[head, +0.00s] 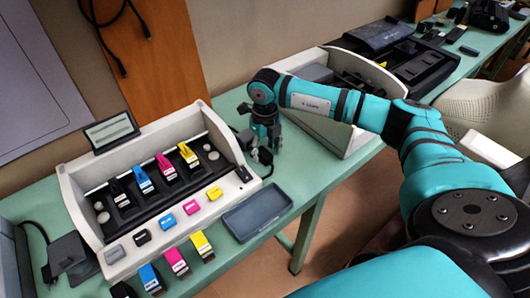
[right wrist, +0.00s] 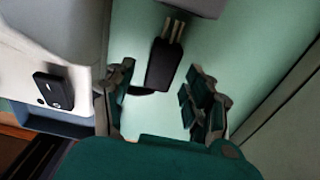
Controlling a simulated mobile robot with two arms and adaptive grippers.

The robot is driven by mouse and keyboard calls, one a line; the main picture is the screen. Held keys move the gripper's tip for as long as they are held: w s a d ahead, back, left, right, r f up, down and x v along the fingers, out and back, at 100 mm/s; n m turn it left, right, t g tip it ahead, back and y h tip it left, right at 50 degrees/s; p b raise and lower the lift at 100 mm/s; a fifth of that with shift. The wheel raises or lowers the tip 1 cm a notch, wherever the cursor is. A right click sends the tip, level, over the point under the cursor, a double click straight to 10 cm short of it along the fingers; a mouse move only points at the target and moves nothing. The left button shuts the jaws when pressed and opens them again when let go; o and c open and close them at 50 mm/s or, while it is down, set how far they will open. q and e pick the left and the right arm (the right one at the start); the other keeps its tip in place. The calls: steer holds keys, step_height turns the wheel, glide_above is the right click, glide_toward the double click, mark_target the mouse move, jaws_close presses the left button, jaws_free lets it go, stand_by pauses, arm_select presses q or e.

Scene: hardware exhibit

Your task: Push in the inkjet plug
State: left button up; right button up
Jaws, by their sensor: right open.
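The inkjet exhibit (head: 75,190) is a white case on the green table, holding several ink cartridges. A black plug (right wrist: 164,64) with pale prongs lies on the green tabletop in the right wrist view, prongs toward the top. A black socket-like plate (right wrist: 54,91) sits on the white case side at the left of that view; a dark fitting also shows on the case's right end in the head view (head: 243,173). My right gripper (head: 265,147) points down beside that end. It is open, its fingers (right wrist: 160,84) apart on either side of the plug's lower part. My left gripper is out of view.
A second white case (head: 352,140) stands close behind and right of my right gripper. A grey tray (head: 258,211) lies at the table's front edge. Loose cartridges (head: 176,262) lie before the exhibit. A dark adapter (head: 68,252) is at the left.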

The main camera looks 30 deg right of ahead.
steer(key=shift+f, duration=1.05)
jaws_close()
